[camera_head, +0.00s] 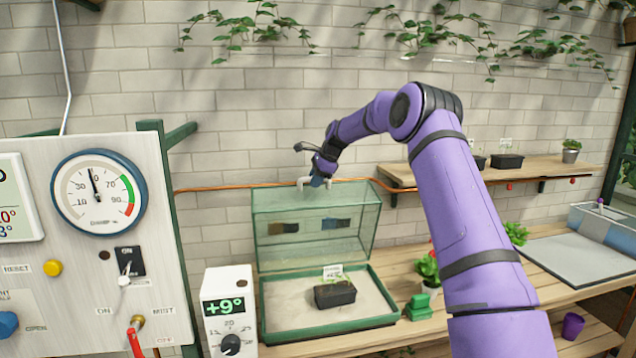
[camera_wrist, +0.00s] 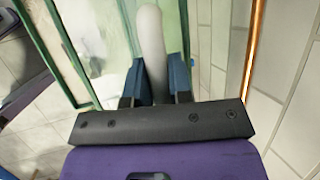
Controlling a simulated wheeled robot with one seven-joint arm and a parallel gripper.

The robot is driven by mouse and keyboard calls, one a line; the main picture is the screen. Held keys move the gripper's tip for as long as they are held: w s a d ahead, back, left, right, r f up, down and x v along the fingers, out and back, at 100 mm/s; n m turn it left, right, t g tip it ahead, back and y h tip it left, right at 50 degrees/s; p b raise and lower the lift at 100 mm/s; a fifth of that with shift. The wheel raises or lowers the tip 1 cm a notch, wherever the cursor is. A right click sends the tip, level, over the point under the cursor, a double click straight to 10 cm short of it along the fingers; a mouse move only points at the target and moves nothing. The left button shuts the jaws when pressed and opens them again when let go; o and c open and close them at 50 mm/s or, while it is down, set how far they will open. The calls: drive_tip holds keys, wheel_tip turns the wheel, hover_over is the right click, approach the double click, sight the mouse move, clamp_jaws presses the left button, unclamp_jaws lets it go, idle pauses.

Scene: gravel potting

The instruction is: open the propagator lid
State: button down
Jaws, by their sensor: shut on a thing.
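The propagator lid (camera_head: 262,236), a clear box with green edges, stands tilted up at the back of the green-rimmed propagator tray (camera_head: 330,334). The tray's front is uncovered and holds sand with a black pot of seedlings (camera_head: 335,294). My gripper (camera_head: 322,178) is at the top edge of the raised lid, shut on its pale handle (camera_head: 303,183). In the wrist view the blue fingers of my gripper (camera_wrist: 156,85) close on both sides of the pale handle (camera_wrist: 151,45), with the lid's green edge (camera_wrist: 60,45) to the left.
A white control box (camera_head: 228,310) reading +9° stands left of the tray. A gauge panel (camera_head: 95,245) is at far left. A copper pipe (camera_head: 235,187) runs along the brick wall behind the lid. A potted plant (camera_head: 428,270) and green blocks (camera_head: 418,308) are to the right.

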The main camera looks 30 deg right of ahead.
drive_tip(key=shift+w+d, duration=0.15)
drive_tip(key=shift+w, duration=0.25)
drive_tip(key=c, duration=1.1)
unclamp_jaws()
drive_tip(key=shift+o, duration=0.2)
drive_tip(key=v, duration=1)
drive_tip(key=shift+s+d+r, duration=0.15)
drive_tip(key=shift+r, duration=0.2)
